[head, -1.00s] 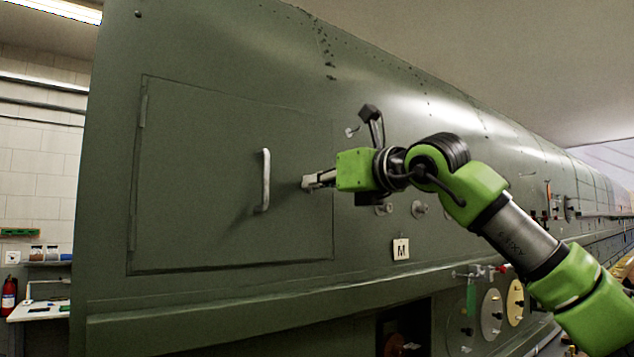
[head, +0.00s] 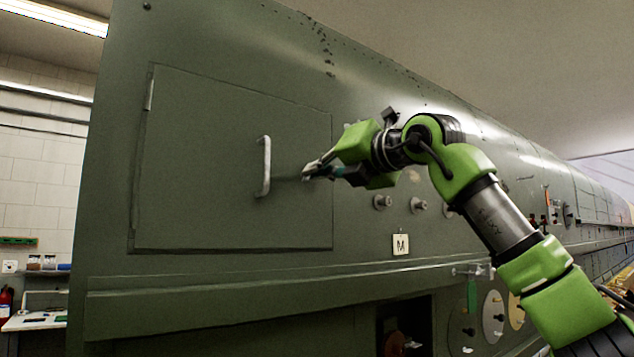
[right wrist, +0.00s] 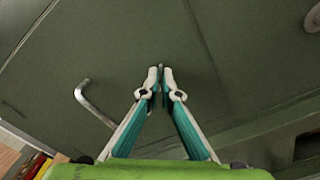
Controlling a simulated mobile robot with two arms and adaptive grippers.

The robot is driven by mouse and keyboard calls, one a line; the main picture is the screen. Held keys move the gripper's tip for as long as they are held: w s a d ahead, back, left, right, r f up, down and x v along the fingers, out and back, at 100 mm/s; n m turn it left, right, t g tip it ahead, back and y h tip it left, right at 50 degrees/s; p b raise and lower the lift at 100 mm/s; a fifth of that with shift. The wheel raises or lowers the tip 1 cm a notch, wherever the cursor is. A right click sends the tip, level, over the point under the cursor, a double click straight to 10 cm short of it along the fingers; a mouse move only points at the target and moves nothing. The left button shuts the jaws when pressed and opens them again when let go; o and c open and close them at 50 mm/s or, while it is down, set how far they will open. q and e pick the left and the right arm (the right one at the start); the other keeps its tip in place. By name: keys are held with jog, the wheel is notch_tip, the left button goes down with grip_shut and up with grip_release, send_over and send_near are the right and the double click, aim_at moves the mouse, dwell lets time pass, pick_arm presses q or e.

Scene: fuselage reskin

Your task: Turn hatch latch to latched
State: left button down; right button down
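The hatch (head: 215,160) is a green square panel lying closed in the green fuselage wall, with a pale bar handle (head: 265,166) right of its middle. My right gripper (head: 306,174) is at the hatch's right side, just right of the handle. In the right wrist view its two fingertips (right wrist: 160,77) are nearly together, with a thin grey piece, the hatch latch (right wrist: 160,67), showing between them. The fingers hide most of the latch, so its exact angle is hard to read. The handle also shows in the right wrist view (right wrist: 92,104), left of the fingers. My left gripper is not in view.
A bench (head: 35,320) stands at the far left. The wall's left part is clear.

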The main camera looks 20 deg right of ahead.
jog(key=m+b, duration=0.4)
jog(key=m, duration=0.6)
jog(key=shift+d+f+m, duration=0.1)
jog(key=shift+m, duration=0.2)
dwell(0.4)
jog(key=c, duration=2.3)
grip_release()
jog(key=v, duration=1.2)
jog(key=shift+w, duration=0.1)
